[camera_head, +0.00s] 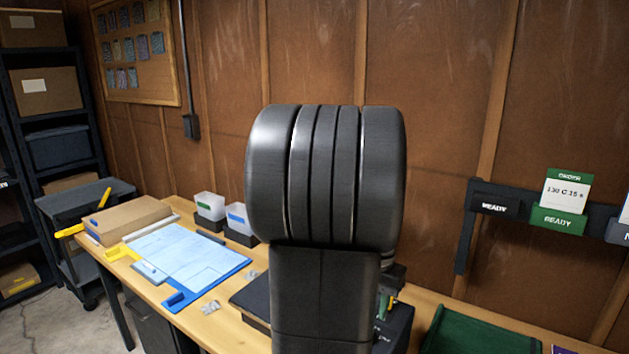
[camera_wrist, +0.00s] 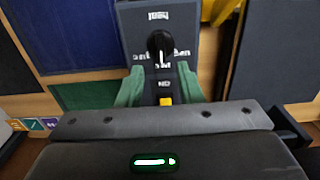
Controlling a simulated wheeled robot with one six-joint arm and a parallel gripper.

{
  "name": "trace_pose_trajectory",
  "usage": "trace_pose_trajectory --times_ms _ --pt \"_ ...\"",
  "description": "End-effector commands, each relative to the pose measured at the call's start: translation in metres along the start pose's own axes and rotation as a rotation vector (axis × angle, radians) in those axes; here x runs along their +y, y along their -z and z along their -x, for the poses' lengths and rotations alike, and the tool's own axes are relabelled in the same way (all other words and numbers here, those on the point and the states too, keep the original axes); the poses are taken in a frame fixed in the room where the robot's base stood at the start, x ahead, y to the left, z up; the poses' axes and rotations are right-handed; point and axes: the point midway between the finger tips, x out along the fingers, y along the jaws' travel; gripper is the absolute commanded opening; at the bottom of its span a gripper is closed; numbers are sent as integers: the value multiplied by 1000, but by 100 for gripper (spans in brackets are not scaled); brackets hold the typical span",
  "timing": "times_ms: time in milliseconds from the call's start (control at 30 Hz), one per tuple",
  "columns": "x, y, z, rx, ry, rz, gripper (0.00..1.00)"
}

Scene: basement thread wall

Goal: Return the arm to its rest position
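My gripper (camera_wrist: 161,80) shows in the wrist view with two green fingers standing well apart. Nothing is held between them. A grey panel (camera_wrist: 133,40) with a black round knob (camera_wrist: 161,46) lies just beyond the fingertips. A small yellow part (camera_wrist: 165,100) of that panel shows between the fingers, nearer the wrist. I cannot tell the distance from fingers to panel. In the head view my dark arm fills the middle, and my gripper is hidden behind it.
The wooden table (camera_head: 222,322) holds a blue-edged board with sheets (camera_head: 185,252), a cardboard box (camera_head: 127,218) and two bins (camera_head: 210,206). A green tray (camera_head: 470,335) lies right of my arm. A rack with READY labels (camera_head: 497,203) is on the wall.

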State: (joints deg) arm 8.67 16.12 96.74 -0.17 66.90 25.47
Motion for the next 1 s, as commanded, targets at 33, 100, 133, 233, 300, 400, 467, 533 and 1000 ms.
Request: trace_pose_trajectory --times_ms 33,100,133,233,300,400,467,533,1000 --pt "0 -2 -11 -5 -2 1 33" --pt "0 -3 -25 -5 -3 1 33" --pt "0 -3 -31 -4 -3 1 33" --pt "0 -4 -51 -4 -3 1 33" --pt "0 -5 -60 -1 -2 15 33" --pt "-1 -4 -58 2 -1 101 33" --pt "-1 -4 -58 2 -1 150 33" --pt "-1 -4 -58 2 -1 207 33" --pt "-1 -4 -58 2 -1 587 33"
